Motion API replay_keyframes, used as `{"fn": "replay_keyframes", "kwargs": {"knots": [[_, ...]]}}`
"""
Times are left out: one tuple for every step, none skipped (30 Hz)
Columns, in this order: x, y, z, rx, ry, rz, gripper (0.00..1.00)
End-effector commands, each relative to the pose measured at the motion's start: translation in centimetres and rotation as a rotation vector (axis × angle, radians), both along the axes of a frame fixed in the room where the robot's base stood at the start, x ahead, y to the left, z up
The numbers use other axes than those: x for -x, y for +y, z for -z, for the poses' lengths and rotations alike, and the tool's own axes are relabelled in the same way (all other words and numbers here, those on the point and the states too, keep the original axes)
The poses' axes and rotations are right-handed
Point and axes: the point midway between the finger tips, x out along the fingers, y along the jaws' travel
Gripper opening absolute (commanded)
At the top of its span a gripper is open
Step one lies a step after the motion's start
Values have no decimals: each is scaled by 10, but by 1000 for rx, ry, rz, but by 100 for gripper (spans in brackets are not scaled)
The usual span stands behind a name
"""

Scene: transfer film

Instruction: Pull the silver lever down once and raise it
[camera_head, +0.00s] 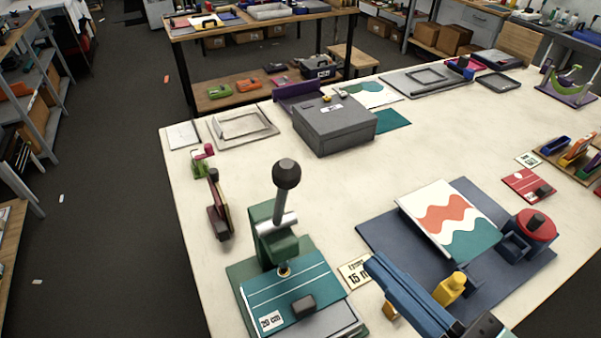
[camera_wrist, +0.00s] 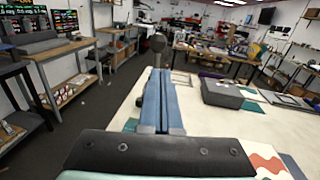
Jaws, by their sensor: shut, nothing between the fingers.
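The silver lever (camera_head: 281,206) stands nearly upright on a green press (camera_head: 276,248), topped by a dark ball knob (camera_head: 287,174). The press stands near the front left of the table, with a teal sheet (camera_head: 290,287) on its base. My gripper (camera_head: 371,262) is shut and empty, to the right of the press and apart from the lever. In the wrist view my blue fingers (camera_wrist: 160,75) lie together and point toward the knob (camera_wrist: 158,43), which shows just beyond their tips. The lever's lower part and the press are mostly hidden there behind the fingers.
A blue-grey mat (camera_head: 380,235) with a wavy-patterned print (camera_head: 447,215) lies right of the press. A red-topped round device (camera_head: 534,224) stands at its right edge. A grey box (camera_head: 335,124) is farther back. The cream tabletop (camera_head: 340,195) is clear between the press and box.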

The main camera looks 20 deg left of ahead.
Motion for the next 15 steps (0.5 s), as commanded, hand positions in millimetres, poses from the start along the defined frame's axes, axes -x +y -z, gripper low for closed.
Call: {"fn": "replay_keyframes", "kwargs": {"knots": [[3, -3, -1, -25, 17, 1, 0], [4, -3, -2, -34, 23, 0, 0], [4, -2, -2, -42, 29, -2, 0], [3, 0, -3, -45, 30, -3, 0], [2, 2, -3, -46, 31, -5, 0], [-1, 7, -4, -45, 32, -7, 0], [-3, 10, -4, -46, 31, -8, 0], [-6, 14, -5, -44, 31, -8, 0], [-10, 20, -5, -44, 30, -8, 0], [-14, 25, -6, -43, 30, -10, 0], [-18, 30, -6, -44, 30, -9, 0], [-22, 38, -7, -43, 30, -10, 0], [-26, 43, -7, -43, 31, -10, 0], [-31, 49, -7, -43, 30, -10, 0], [-36, 55, -8, -43, 31, -9, 0]]}}
